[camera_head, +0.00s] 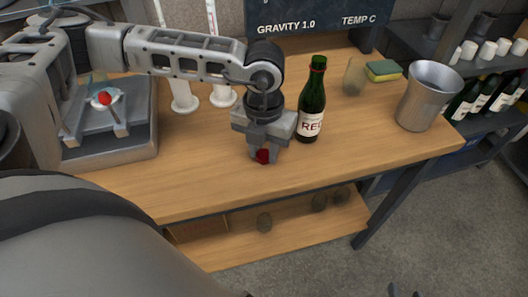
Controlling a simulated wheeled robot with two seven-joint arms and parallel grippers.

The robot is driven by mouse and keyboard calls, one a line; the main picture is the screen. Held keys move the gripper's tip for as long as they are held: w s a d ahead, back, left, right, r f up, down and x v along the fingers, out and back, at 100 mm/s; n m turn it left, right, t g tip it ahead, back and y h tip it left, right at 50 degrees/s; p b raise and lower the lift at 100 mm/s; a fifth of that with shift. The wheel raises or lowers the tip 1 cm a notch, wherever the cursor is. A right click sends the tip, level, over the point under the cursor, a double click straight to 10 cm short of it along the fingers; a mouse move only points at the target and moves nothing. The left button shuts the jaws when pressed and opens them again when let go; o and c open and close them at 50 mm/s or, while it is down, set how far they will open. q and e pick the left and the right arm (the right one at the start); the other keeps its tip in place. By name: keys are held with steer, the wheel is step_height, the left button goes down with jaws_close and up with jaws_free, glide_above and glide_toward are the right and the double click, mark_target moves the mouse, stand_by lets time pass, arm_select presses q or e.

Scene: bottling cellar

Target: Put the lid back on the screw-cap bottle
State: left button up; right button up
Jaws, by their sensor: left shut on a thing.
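The screw-cap bottle (311,105) is green glass with a white label reading "RED" in part. It stands upright on the wooden bench, and its neck shows no red cap. My left gripper (263,154) points down just left of the bottle, apart from it. It is shut on a small dark red lid (263,157), which shows between the fingertips low over the bench; whether it touches the wood I cannot tell. My right gripper is not in view.
A metal bucket (428,97), a sponge (383,70) and a clear glass (354,77) stand right of the bottle. White-based cylinders (184,96) stand behind my left arm. A grey device (110,145) holds a red item at left. The bench front (190,192) is clear.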

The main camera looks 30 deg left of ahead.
mark_target(265, 155)
arm_select(q)
steer(key=shift+r, duration=0.55)
step_height(265, 155, up, 2)
steer(key=shift+s+d+r, duration=0.1)
steer(key=shift+d+r, duration=0.05)
steer(key=shift+r, duration=0.1)
steer(key=s+d+r, duration=0.9)
steer(key=s, duration=0.1)
steer(key=shift+d+r+b, duration=0.2)
steer(key=shift+d+b, duration=0.05)
steer(key=shift+b, duration=0.2)
steer(key=shift+w, duration=0.1)
